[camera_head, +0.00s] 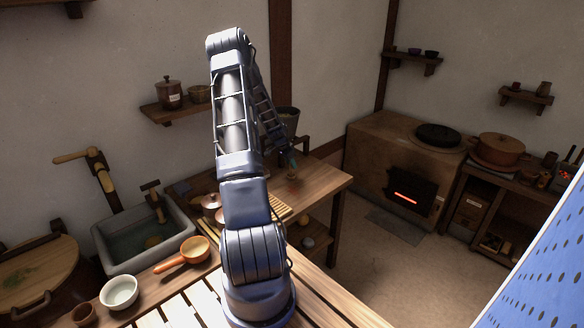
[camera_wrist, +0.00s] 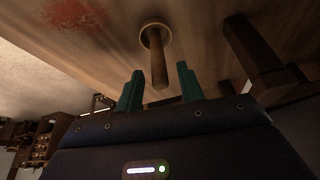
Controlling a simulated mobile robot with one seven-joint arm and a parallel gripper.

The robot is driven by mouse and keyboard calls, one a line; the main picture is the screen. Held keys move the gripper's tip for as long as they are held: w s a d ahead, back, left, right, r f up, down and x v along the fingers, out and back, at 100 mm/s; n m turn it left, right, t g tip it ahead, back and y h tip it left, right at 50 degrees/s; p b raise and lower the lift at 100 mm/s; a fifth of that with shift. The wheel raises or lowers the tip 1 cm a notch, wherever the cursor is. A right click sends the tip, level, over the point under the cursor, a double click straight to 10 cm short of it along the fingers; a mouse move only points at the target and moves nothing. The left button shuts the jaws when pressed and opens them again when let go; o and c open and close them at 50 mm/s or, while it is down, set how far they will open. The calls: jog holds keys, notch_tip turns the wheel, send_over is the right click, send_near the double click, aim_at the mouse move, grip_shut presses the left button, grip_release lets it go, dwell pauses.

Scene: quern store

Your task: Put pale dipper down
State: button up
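Just beyond the fingertips is a small wooden piece with a brown stem (camera_wrist: 158,70) and a round, paler end against the wood surface. I cannot tell whether it is the pale dipper. In the head view my gripper (camera_head: 289,160) is low over the wooden side table (camera_head: 325,178), partly hidden by my arm. An orange-brown dipper (camera_head: 196,250) lies on the counter at the left, far from my gripper.
A stone sink (camera_head: 180,252) with water is at the left, near a white bowl (camera_head: 119,292) and a small brown cup (camera_head: 84,315). Lidded pots stand behind my arm. A stove (camera_head: 375,160) with a glowing opening is at the back right.

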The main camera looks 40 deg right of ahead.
jog(key=w+a+r+n+t+y, duration=0.1)
jog(key=w+a+r+n+t, duration=0.2)
jog(key=a+r, duration=1.7)
jog(key=s+a+r+n+y, duration=0.1)
jog(key=s+a+r+n, duration=0.15)
jog(key=a+r, duration=0.4)
jog(key=s+a+r+n+y, duration=0.1)
jog(key=s+a+r+n, duration=0.1)
jog(key=a+r+n, duration=0.45)
jog(key=s+a+r+n+t, duration=0.1)
jog(key=s+a+n, duration=0.3)
jog(key=s+a, duration=0.7)
jog(key=s+a+r+n+t+y, duration=0.1)
jog(key=s+a+r+n, duration=0.2)
jog(key=s+a, duration=0.8)
jog(key=shift+s+a+r+n+y, duration=0.2)
jog(key=shift+a+r+n+y, duration=0.15)
jog(key=shift+a+r, duration=0.45)
jog(key=shift+a+f, duration=0.1)
jog(key=shift+f, duration=0.05)
